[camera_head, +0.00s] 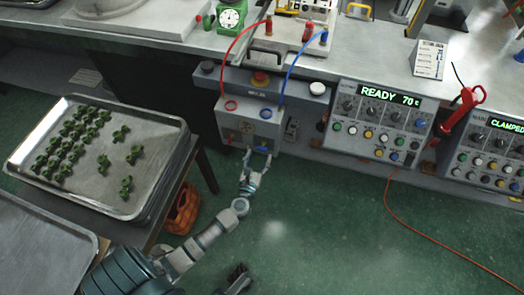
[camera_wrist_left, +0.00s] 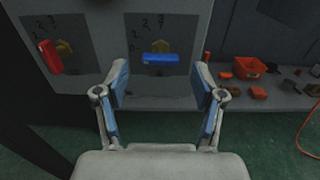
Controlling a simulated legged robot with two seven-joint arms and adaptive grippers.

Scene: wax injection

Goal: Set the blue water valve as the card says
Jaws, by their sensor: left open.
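The blue water valve (camera_wrist_left: 160,59) is a blue bar handle over a brass-coloured body on a grey panel, lying level in the left wrist view. Numbers are marked around its upper left side. My left gripper (camera_wrist_left: 162,88) is open, its fingers to either side of the handle and seemingly short of it. In the head view the left gripper (camera_head: 259,157) is just below the grey valve box (camera_head: 250,128), and its fingers partly cover the blue handle. The white card (camera_head: 430,60) stands on the bench at the right; its writing is too small to read.
A red valve handle (camera_wrist_left: 49,57) sits left of the blue one, tilted. A control panel (camera_head: 378,122) reading READY 70 is to the right. A tray (camera_head: 60,115) with green wax pieces stands at the left. An orange bin (camera_wrist_left: 249,67) is on a low shelf.

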